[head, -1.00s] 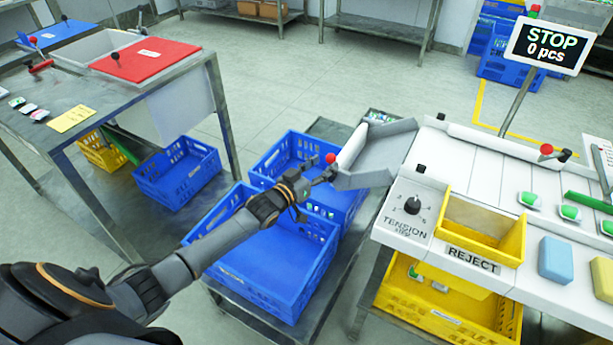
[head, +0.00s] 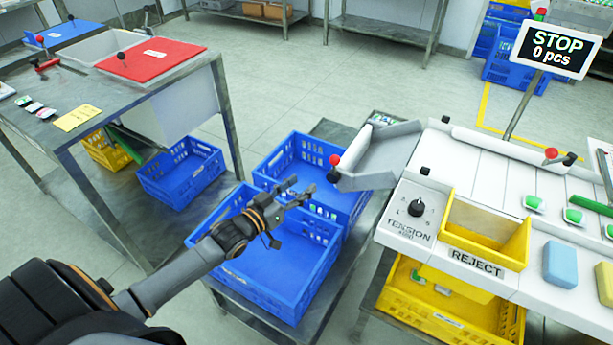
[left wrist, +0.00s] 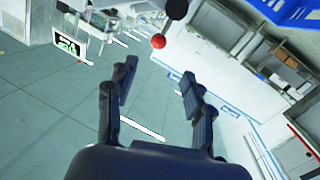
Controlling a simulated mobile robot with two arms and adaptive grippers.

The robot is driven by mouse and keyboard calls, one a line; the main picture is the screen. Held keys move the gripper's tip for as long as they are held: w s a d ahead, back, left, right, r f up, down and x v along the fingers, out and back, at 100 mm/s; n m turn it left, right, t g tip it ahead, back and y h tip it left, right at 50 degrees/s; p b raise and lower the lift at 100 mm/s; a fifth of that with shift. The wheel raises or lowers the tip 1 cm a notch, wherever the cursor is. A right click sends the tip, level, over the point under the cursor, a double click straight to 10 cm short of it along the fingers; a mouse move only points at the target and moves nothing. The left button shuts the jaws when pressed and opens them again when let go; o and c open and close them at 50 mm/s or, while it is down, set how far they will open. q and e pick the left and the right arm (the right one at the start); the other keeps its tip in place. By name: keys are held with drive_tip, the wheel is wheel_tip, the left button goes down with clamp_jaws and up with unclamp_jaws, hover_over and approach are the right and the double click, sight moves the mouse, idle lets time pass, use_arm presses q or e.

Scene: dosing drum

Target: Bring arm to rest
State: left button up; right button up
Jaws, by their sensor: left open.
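My left gripper (head: 298,190) is open and empty in the head view, above the two blue crates. It is apart from the red-knobbed lever (head: 335,161) at the chute's lower end. In the left wrist view my open fingers (left wrist: 156,92) have nothing between them, and the red knob (left wrist: 158,41) shows beyond them. My left arm comes in from the lower left. My right gripper is not in view.
The near blue crate (head: 235,275) and far blue crate (head: 262,182) stand on a low metal stand. The metal chute (head: 380,158) and the machine with a yellow REJECT bin (head: 487,240) are to the right. A table with a red lid (head: 150,59) is at left.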

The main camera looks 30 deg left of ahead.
use_arm(q)
drive_tip(key=s+d+f+m+g+y, duration=0.1)
drive_tip(key=s+d+f+g+y, duration=0.1)
drive_tip(key=s+d+f+g, duration=0.65)
drive_tip(key=s+r+g+y, duration=0.2)
drive_tip(key=s+g, duration=0.3)
drive_tip(key=s, duration=1.6)
wheel_tip(320, 180, down, 27)
drive_tip(key=s+g, duration=0.1)
drive_tip(key=s, duration=0.1)
drive_tip(key=s+a+f+m+g, duration=0.1)
drive_tip(key=s+a+f, duration=0.1)
drive_tip(key=s+f, duration=1.3)
drive_tip(key=shift+s+f, duration=0.2)
drive_tip(key=shift+s, duration=0.4)
